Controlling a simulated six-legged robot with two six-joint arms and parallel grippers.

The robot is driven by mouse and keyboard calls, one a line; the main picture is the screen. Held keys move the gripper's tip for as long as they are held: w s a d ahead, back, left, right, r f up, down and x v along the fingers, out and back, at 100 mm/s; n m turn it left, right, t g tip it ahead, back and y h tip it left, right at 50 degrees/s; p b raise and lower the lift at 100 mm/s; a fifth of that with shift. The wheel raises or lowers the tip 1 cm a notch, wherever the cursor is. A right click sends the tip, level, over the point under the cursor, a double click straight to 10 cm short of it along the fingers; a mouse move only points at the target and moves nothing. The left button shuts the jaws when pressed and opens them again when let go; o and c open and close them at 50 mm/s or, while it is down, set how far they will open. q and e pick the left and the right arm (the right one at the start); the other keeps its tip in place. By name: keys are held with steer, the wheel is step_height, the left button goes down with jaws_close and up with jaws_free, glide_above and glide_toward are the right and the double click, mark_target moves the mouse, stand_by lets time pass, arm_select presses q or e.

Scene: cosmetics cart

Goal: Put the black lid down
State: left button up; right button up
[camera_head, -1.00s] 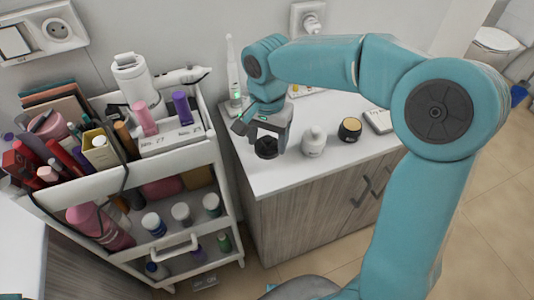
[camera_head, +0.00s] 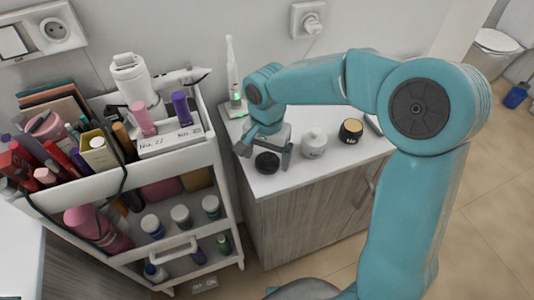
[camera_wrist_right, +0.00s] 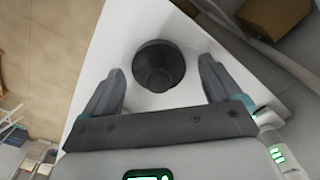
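The black lid (camera_head: 267,162) lies on the white countertop (camera_head: 290,182) near its front left corner. It is round and dark, and it also shows in the right wrist view (camera_wrist_right: 158,65). My right gripper (camera_head: 265,152) is open just above and behind the lid. In the right wrist view its two fingers stand wide apart, one on each side of the lid, with clear gaps to it. My left gripper is not in view.
A white bottle (camera_head: 313,143) stands right of the lid, and a dark jar (camera_head: 350,131) stands farther right. An electric toothbrush (camera_head: 233,75) stands behind. A full cosmetics cart (camera_head: 165,165) is close on the left. The counter's front edge is near the lid.

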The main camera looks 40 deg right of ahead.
mark_target(268, 155)
steer(key=shift+s, duration=0.1)
steer(key=shift+r+p, duration=0.3)
steer(key=shift+r, duration=0.05)
step_height(268, 155, up, 12)
steer(key=shift+f+p, duration=0.15)
steer(key=shift+p, duration=0.25)
steer(key=shift+s, duration=0.1)
